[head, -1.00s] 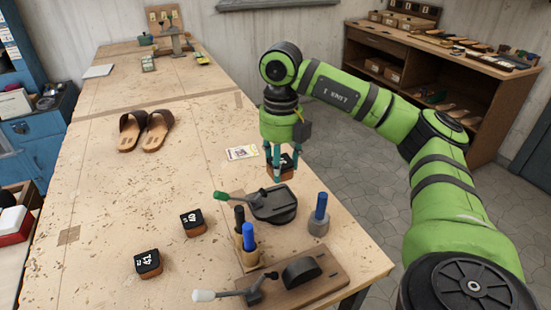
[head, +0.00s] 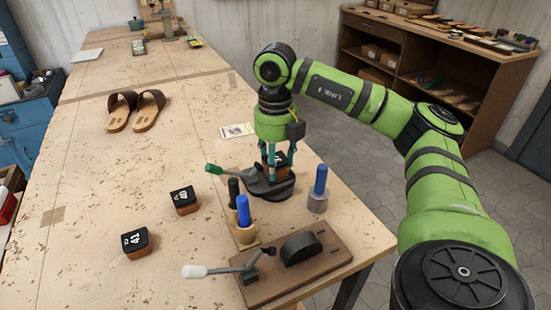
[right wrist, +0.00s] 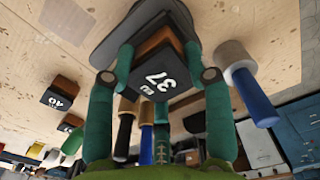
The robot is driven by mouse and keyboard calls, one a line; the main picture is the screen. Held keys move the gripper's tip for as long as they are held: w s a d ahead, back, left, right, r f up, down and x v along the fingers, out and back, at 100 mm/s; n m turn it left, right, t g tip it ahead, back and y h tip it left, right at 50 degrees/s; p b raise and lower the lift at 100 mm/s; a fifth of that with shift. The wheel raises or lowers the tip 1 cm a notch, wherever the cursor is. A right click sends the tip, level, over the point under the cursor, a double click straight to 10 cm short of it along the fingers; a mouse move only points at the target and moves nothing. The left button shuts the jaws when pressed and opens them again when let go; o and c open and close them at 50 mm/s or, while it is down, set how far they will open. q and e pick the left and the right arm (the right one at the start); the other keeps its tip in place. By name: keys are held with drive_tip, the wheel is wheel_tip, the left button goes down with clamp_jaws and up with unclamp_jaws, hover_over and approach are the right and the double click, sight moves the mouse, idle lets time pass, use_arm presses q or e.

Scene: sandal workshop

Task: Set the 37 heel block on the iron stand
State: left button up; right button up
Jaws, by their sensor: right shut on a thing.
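The 37 heel block (right wrist: 158,72), brown with a black face marked 37, is between the fingers of my right gripper (right wrist: 160,75). In the head view the right gripper (head: 278,165) is shut on the block, which is mostly hidden by the fingers. The block is at the dark iron stand (head: 262,190), which has a green-tipped handle (head: 213,169). The stand's dark plate (right wrist: 112,42) also shows behind the block in the right wrist view. I cannot tell whether the block rests on the stand or hangs just above it. My left gripper is not in view.
Two other heel blocks, 40 (head: 184,200) and 41 (head: 134,242), lie to the left. Sandals (head: 134,110) lie farther back. The table's left middle is clear.

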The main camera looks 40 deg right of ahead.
drive_tip(key=shift+f, duration=0.3)
idle(0.5)
drive_tip(key=o, duration=1.7)
wheel_tip(320, 180, up, 7)
drive_tip(key=p, duration=0.5)
drive_tip(key=shift+r+p, duration=0.1)
drive_tip(key=shift+p, duration=0.2)
